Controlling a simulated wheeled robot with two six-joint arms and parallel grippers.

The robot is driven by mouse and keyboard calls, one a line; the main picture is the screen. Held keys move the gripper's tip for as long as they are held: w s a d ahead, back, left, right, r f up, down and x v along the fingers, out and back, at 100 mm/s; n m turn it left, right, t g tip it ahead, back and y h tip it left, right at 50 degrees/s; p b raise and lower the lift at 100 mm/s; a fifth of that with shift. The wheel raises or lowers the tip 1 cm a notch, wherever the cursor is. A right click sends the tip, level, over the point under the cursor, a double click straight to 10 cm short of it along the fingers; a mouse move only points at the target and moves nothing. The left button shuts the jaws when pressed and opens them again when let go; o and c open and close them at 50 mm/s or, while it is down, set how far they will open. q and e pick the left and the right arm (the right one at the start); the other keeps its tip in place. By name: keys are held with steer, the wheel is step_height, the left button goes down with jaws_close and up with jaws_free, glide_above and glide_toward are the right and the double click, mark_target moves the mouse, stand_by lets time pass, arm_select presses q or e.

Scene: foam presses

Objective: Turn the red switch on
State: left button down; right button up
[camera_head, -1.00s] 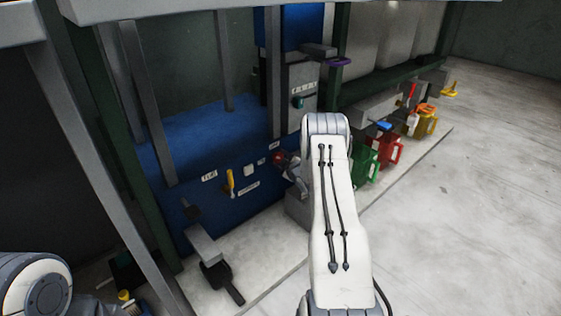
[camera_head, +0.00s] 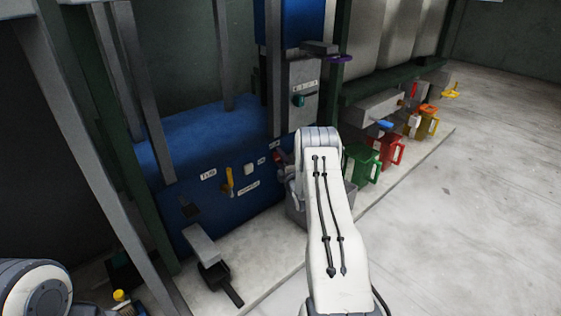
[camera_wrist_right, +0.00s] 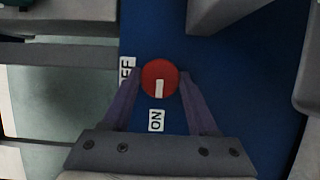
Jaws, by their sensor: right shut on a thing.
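The red switch (camera_head: 278,156) is on the right end of the blue machine front in the head view, partly hidden by my right arm. In the right wrist view it is a round red knob (camera_wrist_right: 160,79) with a white mark. The mark points down toward the "ON" label (camera_wrist_right: 156,120); the partly covered "OFF" label (camera_wrist_right: 127,68) lies to the upper left. My right gripper (camera_wrist_right: 160,75) is shut on the knob, one finger on each side. In the head view, my arm mostly hides this gripper. My left gripper is out of view.
A yellow lever (camera_head: 229,181) sits left of the switch on the blue machine (camera_head: 215,205). Green (camera_head: 361,166) and red (camera_head: 392,150) containers stand right of my arm. A grey post (camera_head: 150,110) rises at the left. The floor (camera_head: 480,200) at right is clear.

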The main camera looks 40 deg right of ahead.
steer(key=shift+a+f, duration=0.1)
stand_by(0.5)
steer(key=o, duration=1.3)
steer(key=shift+o, duration=0.2)
steer(key=p+v, duration=0.6)
steer(key=v, duration=0.4)
steer(key=shift+s, duration=0.25)
